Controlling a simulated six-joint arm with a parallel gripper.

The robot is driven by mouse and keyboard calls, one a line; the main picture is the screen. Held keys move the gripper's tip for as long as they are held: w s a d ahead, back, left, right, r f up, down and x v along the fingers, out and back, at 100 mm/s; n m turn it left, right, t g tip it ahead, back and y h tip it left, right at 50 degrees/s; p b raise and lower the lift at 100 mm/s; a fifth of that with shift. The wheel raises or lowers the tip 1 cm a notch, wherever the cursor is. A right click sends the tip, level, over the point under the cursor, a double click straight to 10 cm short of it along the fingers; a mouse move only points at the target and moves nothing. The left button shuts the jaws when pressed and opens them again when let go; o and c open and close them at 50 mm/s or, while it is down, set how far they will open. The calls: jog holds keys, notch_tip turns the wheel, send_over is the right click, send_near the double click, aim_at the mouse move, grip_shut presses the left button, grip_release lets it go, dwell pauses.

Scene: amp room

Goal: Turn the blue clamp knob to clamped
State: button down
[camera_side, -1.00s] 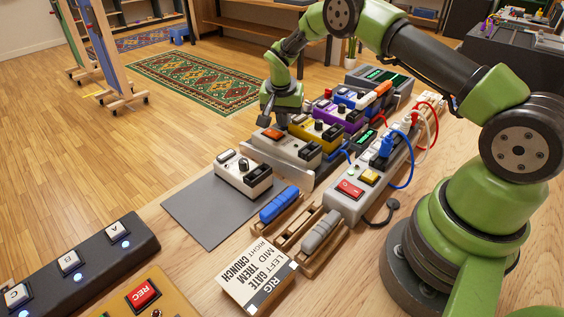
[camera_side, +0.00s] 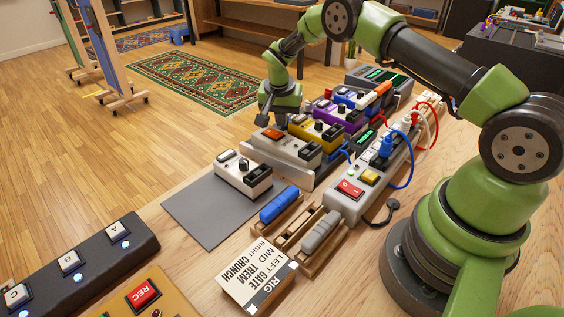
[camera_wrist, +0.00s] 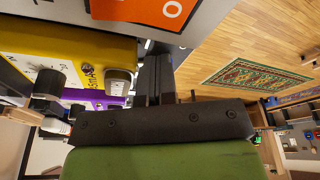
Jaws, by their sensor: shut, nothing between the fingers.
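I cannot pick out the blue clamp knob for certain in either view; it may be hidden behind my gripper or the pedals. My gripper (camera_side: 268,122) is shut and empty, pointing down at the left end of the pedal row, close to the grey unit with an orange switch (camera_side: 272,133). In the wrist view my shut gripper (camera_wrist: 157,70) lies beside the yellow pedal (camera_wrist: 60,50), near its knobs. The orange switch (camera_wrist: 150,10) shows at the top edge there. Whether the fingers touch anything is not clear.
A yellow pedal (camera_side: 312,135) and a purple pedal (camera_side: 338,116) stand close to my gripper. A cream pedal (camera_side: 243,177) sits on a grey mat (camera_side: 200,212). A blue cylinder (camera_side: 279,205) lies in a wooden holder. A power strip (camera_side: 350,190) with cables runs alongside.

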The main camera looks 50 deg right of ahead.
jog(key=shift+w+r, duration=0.1)
jog(key=shift+w, duration=0.05)
jog(key=shift+a, duration=0.2)
jog(key=shift+r, duration=0.15)
jog(key=shift+d+v, duration=0.25)
jog(key=shift+v, duration=1.15)
jog(key=shift+d+v, duration=0.2)
jog(key=shift+v, duration=1.15)
jog(key=shift+w+r, duration=0.15)
jog(key=shift+w+f+m+g, duration=0.15)
jog(key=shift+f+m+g, duration=0.2)
jog(key=shift+f+m, duration=1.2)
jog(key=shift+w+f+m+g, duration=0.2)
jog(key=shift+f+m+g, duration=0.15)
jog(key=shift+f+m, duration=1.15)
